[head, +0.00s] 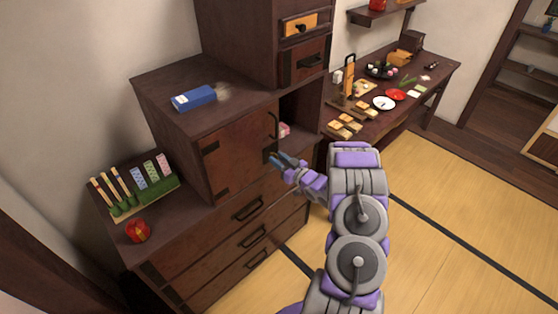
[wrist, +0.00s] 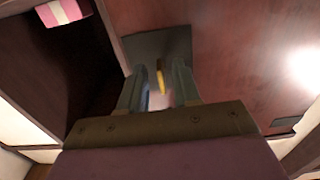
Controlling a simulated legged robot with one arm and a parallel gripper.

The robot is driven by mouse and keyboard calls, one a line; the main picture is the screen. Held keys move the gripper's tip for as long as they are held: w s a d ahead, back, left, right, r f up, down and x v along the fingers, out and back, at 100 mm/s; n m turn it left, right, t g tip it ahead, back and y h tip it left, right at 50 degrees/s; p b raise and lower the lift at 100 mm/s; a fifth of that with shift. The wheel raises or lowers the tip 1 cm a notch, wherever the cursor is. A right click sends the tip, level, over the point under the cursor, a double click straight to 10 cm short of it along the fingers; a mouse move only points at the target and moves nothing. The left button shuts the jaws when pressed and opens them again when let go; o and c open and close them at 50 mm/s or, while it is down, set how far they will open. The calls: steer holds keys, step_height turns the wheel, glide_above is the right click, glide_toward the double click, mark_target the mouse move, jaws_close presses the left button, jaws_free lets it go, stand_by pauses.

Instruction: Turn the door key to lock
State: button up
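The cabinet door (head: 232,155) is reddish-brown wood with dark metal fittings. It also shows in the wrist view (wrist: 245,60). A small yellow key (wrist: 160,79) stands out from a dark metal plate (wrist: 158,44) at the door's edge. My gripper (head: 279,160) is at the lower right corner of the door. In the wrist view my gripper (wrist: 158,70) has its two fingers apart, one on each side of the key, with visible gaps. The key is hidden in the head view.
Beside the door is a dark open compartment (wrist: 62,85) with a pink-and-white thing (wrist: 64,12). Drawers (head: 245,208) lie below. A blue box (head: 194,98) is on the cabinet top. A side table (head: 440,78) with food stands right; tatami floor (head: 450,210) is clear.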

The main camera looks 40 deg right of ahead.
steer(key=s+d+p, duration=0.1)
steer(key=s+p, duration=0.1)
steer(key=s, duration=1.5)
steer(key=shift+s+d, duration=0.15)
steer(key=shift+d, duration=0.1)
